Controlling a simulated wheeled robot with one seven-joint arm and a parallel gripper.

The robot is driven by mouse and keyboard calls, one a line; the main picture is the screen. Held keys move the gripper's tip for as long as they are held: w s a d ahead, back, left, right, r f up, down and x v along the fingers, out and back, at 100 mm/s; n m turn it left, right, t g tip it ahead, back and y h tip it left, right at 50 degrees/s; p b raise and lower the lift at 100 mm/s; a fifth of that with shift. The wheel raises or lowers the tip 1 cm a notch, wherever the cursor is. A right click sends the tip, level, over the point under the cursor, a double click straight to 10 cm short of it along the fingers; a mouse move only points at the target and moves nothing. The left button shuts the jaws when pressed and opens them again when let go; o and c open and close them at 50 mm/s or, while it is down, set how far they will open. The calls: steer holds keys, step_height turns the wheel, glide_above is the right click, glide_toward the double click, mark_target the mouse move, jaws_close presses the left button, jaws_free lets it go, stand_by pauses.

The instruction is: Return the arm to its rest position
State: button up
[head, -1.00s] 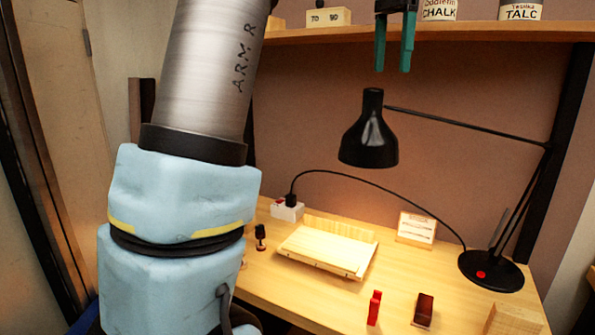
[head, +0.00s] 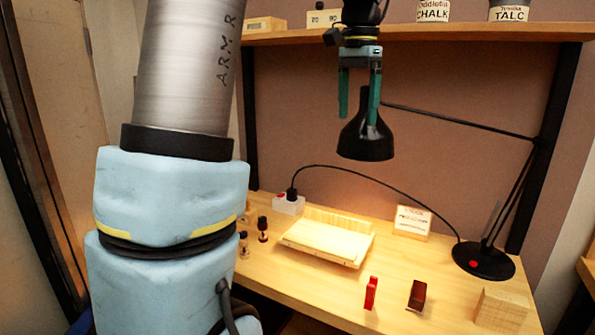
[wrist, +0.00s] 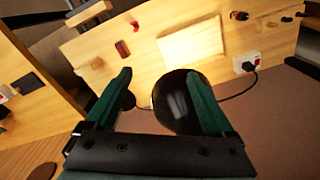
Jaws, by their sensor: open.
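My gripper (head: 359,98) has two green fingers spread apart with nothing between them. In the head view it hangs pointing down, just in front of or beside the black lamp head (head: 366,138); the lamp's upper part shows between the fingers. In the wrist view the gripper (wrist: 160,92) is also open, and the lamp head (wrist: 178,103) fills the space beyond the right finger. I cannot tell whether the finger touches the lamp. My blue and grey arm links fill the left of the head view.
The workbench (head: 320,290) holds a pale wooden tray (head: 326,238), a red object (head: 371,293), a dark red block (head: 417,296), a wooden block (head: 501,310) and the lamp base (head: 484,262). A shelf (head: 470,32) with a chalk tin (head: 433,12) and talc tin (head: 510,12) runs above.

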steer(key=s+a+f+n, duration=0.5)
steer(key=a+f, duration=0.4)
steer(key=f, duration=0.3)
steer(key=s+a+f+n+t, duration=0.1)
steer(key=s+a+f+n, duration=0.3)
steer(key=s+a+f, duration=0.3)
steer(key=a+f, duration=0.3)
steer(key=f, duration=0.3)
steer(key=shift+n, duration=0.4)
